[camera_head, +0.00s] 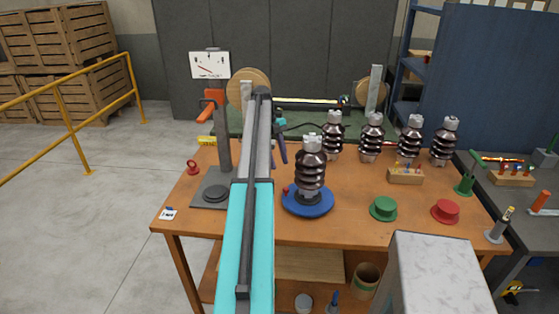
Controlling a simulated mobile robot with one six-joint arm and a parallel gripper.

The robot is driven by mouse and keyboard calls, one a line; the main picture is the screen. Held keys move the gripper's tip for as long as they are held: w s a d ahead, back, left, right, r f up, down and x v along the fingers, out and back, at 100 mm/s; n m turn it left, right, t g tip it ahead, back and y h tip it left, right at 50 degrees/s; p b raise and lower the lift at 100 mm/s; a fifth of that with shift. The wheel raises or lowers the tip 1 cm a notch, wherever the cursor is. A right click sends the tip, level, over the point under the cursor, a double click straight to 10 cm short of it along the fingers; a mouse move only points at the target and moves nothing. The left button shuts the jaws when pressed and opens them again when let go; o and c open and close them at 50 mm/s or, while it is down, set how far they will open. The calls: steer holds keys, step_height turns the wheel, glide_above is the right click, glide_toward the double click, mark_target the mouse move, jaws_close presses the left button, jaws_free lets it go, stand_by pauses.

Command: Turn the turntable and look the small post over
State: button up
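The blue round turntable (322,209) lies on the orange-brown table, right of my arm. A dark brown ribbed post (311,172) with a pale metal cap stands upright on it. A small red part shows at the turntable's left edge. My gripper (280,155) is left of the post, near its upper half in the picture, with dark fingers pointing down. My own arm hides part of it, so I cannot tell whether it is open or shut. Nothing is visible in it. The post's far side is hidden.
Several similar posts (372,138) stand along the table's back right. A grey stand (212,188) is left of my arm. Green (383,209) and red (446,211) hat-shaped pieces and a wooden block (405,176) lie right. A yellow railing (75,140) stands on open floor at left.

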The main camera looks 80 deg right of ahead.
steer(key=shift+p+v, duration=1.2)
steer(key=shift+v, duration=0.35)
steer(key=shift+f, duration=0.1)
